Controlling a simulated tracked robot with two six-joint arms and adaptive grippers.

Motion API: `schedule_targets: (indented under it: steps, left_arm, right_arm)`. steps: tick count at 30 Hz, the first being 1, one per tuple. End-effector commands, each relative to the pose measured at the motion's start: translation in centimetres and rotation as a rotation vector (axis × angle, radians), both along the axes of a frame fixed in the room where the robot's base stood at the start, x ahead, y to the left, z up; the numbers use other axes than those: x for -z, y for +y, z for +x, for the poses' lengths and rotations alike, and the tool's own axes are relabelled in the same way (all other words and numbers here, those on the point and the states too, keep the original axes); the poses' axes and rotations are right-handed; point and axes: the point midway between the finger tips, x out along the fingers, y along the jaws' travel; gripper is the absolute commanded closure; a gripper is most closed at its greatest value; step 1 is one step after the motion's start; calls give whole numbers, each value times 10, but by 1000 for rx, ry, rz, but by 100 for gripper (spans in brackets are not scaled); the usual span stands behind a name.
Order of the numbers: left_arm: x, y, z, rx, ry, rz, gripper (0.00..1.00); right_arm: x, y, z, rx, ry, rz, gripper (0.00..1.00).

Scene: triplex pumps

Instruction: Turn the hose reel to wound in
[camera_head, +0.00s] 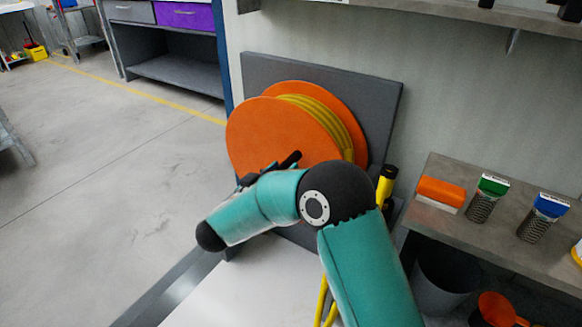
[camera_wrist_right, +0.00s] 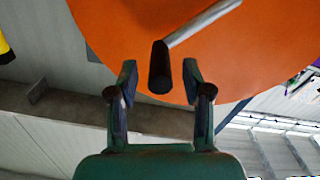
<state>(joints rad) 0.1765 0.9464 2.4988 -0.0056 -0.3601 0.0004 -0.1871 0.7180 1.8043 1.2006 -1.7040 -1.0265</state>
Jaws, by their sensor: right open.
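The hose reel (camera_head: 262,136) is an orange drum with yellow hose wound between its two discs, mounted on a dark grey panel (camera_head: 385,88). In the right wrist view its orange disc (camera_wrist_right: 120,30) fills the top, with a grey crank arm and a black handle (camera_wrist_right: 160,68). My right gripper (camera_wrist_right: 158,80) is open, its two fingers on either side of the handle's end without visible contact. In the head view my teal right arm hides the lower part of the reel and most of the gripper. My left gripper is not in view.
A yellow hose nozzle (camera_head: 385,184) stands right of the reel. A side bench (camera_head: 450,172) holds an orange-and-white block (camera_head: 441,193) and green- and blue-topped items (camera_head: 488,198). A bin (camera_head: 445,285) is below.

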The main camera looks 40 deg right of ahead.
Motion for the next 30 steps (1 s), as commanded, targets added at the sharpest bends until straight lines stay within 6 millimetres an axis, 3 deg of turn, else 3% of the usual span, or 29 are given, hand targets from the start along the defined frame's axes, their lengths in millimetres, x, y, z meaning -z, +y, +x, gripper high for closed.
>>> schedule_targets:
  steps: [3,7,20,28,30]
  left_arm:
    - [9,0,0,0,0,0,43]
    - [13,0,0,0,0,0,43]
    - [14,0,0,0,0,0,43]
    - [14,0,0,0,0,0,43]
    - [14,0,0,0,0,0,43]
  right_arm:
    - [2,-21,7,4,-3,-1,50]
    - [1,-34,13,3,-1,0,50]
    - [-1,-43,17,0,-1,-1,50]
    - [0,-43,17,1,-1,-1,96]
    - [0,-43,17,1,-1,0,100]
